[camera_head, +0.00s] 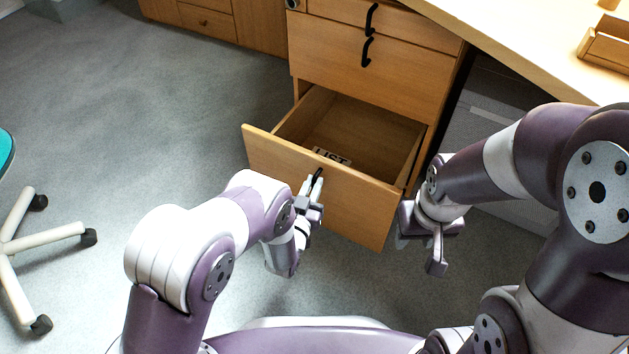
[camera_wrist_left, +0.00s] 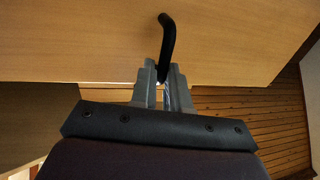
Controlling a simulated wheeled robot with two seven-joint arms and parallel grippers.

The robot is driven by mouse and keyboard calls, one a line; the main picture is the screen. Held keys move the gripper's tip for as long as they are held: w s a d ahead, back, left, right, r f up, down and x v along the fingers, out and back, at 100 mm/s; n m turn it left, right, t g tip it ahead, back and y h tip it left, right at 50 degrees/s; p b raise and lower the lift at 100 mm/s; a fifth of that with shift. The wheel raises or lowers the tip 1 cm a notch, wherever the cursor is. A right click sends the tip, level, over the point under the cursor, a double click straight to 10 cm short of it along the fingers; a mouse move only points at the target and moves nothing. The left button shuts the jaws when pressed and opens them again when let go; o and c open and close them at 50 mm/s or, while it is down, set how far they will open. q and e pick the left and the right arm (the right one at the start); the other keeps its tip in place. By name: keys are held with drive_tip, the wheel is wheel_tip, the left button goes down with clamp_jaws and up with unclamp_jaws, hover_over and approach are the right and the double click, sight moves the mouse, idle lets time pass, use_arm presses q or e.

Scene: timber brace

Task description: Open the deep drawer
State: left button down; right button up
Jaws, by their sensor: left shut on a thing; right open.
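The deep drawer (camera_head: 350,205) is the lowest drawer of the wooden cabinet and stands pulled out, its inside visible from above. In the left wrist view the black handle (camera_wrist_left: 167,42) runs down between the fingers of the left gripper (camera_wrist_left: 163,82). My right gripper (camera_head: 420,250) is open and empty, just right of the drawer's front panel, pointing downward.
Two shut drawers with black handles (camera_head: 371,20) (camera_head: 366,52) are above the open one. A desk top (camera_head: 520,40) with a wooden tray (camera_head: 606,45) is at upper right. A chair base (camera_head: 40,236) stands at left. Grey floor (camera_head: 150,120) is clear left of the drawer.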

use_arm(q)
drive_tip(key=shift+s+a, duration=0.15)
drive_tip(key=shift+a, duration=0.2)
drive_tip(key=c, duration=1.2)
unclamp_jaws()
drive_tip(key=shift+o, duration=0.2)
drive_tip(key=shift+s+r+p, duration=0.1)
drive_tip(key=shift+s+p, duration=0.2)
drive_tip(key=p+v, duration=0.5)
drive_tip(key=v, duration=0.7)
